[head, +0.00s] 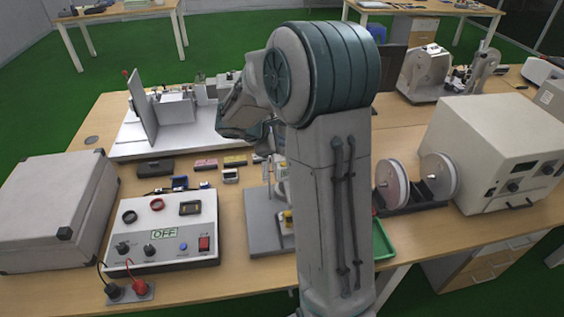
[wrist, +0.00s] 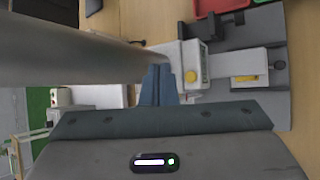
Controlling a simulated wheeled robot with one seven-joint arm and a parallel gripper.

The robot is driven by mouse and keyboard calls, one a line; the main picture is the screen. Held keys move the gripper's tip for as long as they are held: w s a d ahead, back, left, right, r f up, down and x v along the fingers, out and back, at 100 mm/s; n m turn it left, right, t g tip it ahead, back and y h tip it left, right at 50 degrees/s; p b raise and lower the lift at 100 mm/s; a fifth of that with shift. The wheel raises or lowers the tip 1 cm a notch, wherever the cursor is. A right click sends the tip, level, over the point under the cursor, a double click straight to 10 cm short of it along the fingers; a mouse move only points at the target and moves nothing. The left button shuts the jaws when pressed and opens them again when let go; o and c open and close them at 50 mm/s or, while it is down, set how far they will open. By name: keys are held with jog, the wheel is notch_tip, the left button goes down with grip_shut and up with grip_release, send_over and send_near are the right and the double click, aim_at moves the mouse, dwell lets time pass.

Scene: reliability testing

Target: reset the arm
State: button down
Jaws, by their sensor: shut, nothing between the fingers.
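My arm (head: 335,160) rises in front of the workbench in the head view and bends over toward the back left. Its end is mostly hidden behind its own links there. In the wrist view my gripper (wrist: 158,85) shows its two fingers together, with nothing between them.
On the bench stand a control box (head: 165,228) reading OFF, a grey case (head: 55,212), a white-based apparatus (head: 165,130), a reel stand (head: 425,190) and a cream instrument (head: 495,150). A green tray (head: 383,243) sits right of my arm.

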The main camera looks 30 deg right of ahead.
jog(key=s+a+r+m+y, duration=0.2)
jog(key=s+a+m+y, duration=0.1)
jog(key=s, duration=0.5)
jog(key=s+a+r+m+y, duration=0.2)
jog(key=s+a+r+m, duration=0.1)
jog(key=s+a+m, duration=0.2)
jog(key=s+a+r+m+y, duration=0.2)
jog(key=s+a+m, duration=0.3)
jog(key=s, duration=0.7)
jog(key=shift+s+a+r+t+y, duration=0.3)
jog(key=shift+a+y, duration=0.5)
jog(key=shift+a, duration=0.2)
